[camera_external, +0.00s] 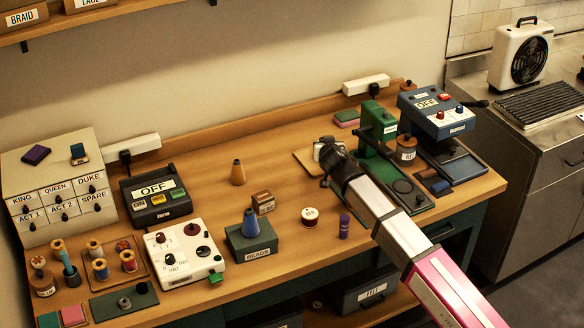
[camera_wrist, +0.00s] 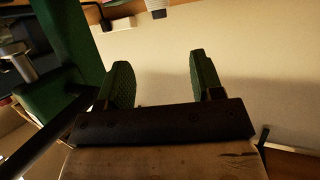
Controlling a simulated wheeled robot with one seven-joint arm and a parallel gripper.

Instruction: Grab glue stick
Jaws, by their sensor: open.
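A small upright purple cylinder (camera_external: 344,226), which looks like the glue stick, stands near the table's front edge in the external view. No label on it can be read. My gripper (camera_external: 325,165) is above the back middle of the table, up and left of the purple cylinder and well apart from it. In the wrist view my gripper (camera_wrist: 160,60) shows two green fingers spread apart with nothing between them. The purple cylinder does not show in the wrist view.
A green press (camera_external: 380,130) stands right beside my gripper and fills the wrist view's left side (camera_wrist: 75,50). My forearm passes right of the cylinder.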

